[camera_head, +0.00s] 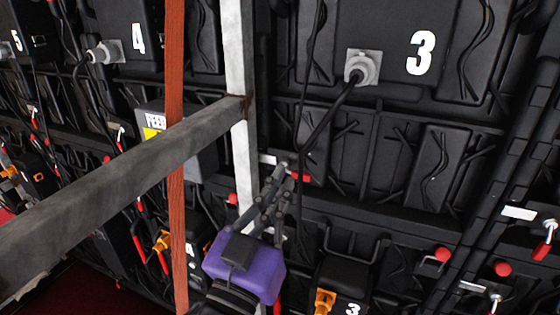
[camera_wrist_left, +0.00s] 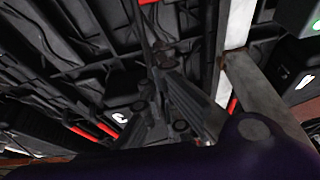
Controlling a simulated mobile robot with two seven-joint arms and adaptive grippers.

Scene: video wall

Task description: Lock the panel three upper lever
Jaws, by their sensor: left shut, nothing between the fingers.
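Panel three (camera_head: 400,120) is a black panel with a white 3 and a cable plugged into a grey connector. A red-ended lever (camera_head: 302,177) with a pale metal plate sits at its lower left, partly hidden by my left gripper (camera_head: 281,172). The gripper is shut and empty, with its fingertips at or right beside this lever; I cannot tell whether they touch. Its dark fingers (camera_wrist_left: 160,62) also show in the left wrist view, in front of black panel structure. My right gripper is not in view.
A grey metal beam (camera_head: 120,165) crosses in front at left and meets a whitish upright post (camera_head: 240,130) close beside my left gripper. An orange-red strip (camera_head: 175,150) hangs vertically. More red-handled levers (camera_head: 547,238) and red knobs (camera_head: 442,254) are at right. A black box marked 3 (camera_head: 345,275) is below.

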